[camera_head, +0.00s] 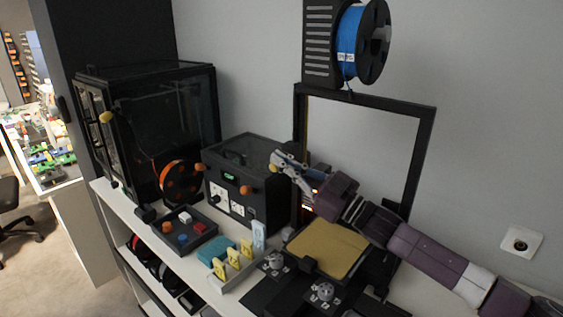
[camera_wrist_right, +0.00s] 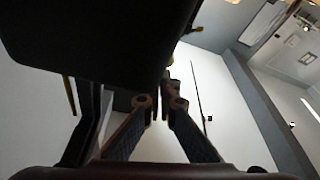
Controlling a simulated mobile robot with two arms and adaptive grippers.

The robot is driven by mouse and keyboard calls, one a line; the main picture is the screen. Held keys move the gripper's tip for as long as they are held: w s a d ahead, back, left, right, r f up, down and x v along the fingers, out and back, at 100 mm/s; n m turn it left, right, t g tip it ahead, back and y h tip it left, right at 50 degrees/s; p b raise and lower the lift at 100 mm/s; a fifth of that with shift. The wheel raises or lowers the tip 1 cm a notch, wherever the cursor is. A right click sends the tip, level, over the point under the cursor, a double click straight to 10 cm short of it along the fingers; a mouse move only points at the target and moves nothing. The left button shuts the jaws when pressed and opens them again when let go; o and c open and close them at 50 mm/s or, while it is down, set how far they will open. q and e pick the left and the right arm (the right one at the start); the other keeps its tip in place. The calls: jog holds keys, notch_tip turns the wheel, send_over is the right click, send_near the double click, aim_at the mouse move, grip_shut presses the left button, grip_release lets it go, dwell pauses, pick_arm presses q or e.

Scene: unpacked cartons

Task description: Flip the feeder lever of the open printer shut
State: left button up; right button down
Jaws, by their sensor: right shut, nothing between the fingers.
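The open printer is the black upright frame (camera_head: 425,150) with a gold bed (camera_head: 325,248) at its foot. My right gripper (camera_head: 280,165) reaches in from the right, across the frame's left post. Its fingers are shut and empty. A small yellow piece (camera_head: 272,168) shows right by the fingertips; I cannot tell whether it is the feeder lever. In the right wrist view, the shut fingertips (camera_wrist_right: 160,100) lie under a large dark block (camera_wrist_right: 95,40). A small pale yellow spot (camera_wrist_right: 171,61) shows just past them. The lever is not clearly visible. My left gripper is out of view.
A black box (camera_head: 245,180) with orange knobs stands left of the frame, close to my right gripper. A blue filament spool (camera_head: 350,40) hangs above. An enclosed printer (camera_head: 150,120) is farther left. A parts tray (camera_head: 183,230) and yellow pieces (camera_head: 233,257) are in front.

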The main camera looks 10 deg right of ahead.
pick_arm(q)
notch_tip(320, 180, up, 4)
jog(key=p, duration=0.4)
pick_arm(e)
notch_tip(320, 180, up, 4)
jog(key=s+a+r, duration=0.1)
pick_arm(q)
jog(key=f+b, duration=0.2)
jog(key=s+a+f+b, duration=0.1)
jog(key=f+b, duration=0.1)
pick_arm(e)
jog(key=v, duration=1)
jog(key=shift+f, duration=0.5)
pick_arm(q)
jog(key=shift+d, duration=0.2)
pick_arm(e)
jog(key=shift+d, duration=0.1)
